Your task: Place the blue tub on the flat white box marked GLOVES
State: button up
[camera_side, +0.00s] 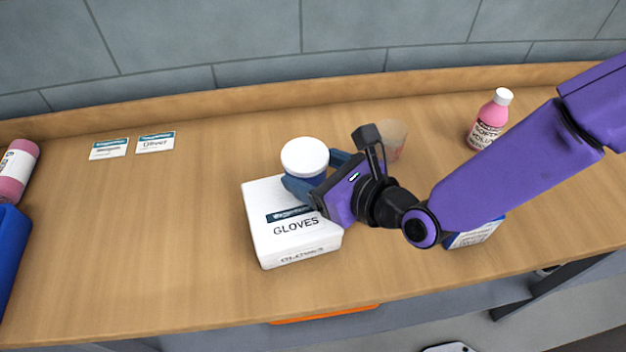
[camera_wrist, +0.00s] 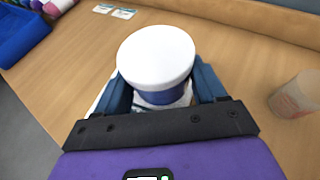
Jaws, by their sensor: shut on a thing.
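The blue tub has a white lid; in the side view the tub (camera_side: 305,158) is upright over the back right part of the white GLOVES box (camera_side: 265,245). My gripper (camera_side: 312,188) is shut on the tub, with its blue fingers on either side. In the wrist view the tub (camera_wrist: 156,62) sits between the fingers of my gripper (camera_wrist: 160,95), its lid facing the camera. The box shows only in part behind the tub there. I cannot tell whether the tub's base touches the box top.
A translucent cup (camera_side: 392,138) stands behind my wrist, and a pink bottle (camera_side: 489,120) stands farther right. A blue and white box (camera_side: 474,234) is partly under my arm. Two cards (camera_side: 108,149) lie at the back left. A blue bin (camera_side: 10,255) is at the left edge. The table left of the GLOVES box is clear.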

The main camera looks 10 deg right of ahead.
aim_at(313, 184)
jog(key=shift+w+a+f, duration=0.1)
jog(key=shift+f, duration=1.55)
jog(key=shift+f, duration=0.15)
jog(key=o, duration=1.1)
jog(key=shift+r, duration=0.2)
jog(key=v, duration=1.2)
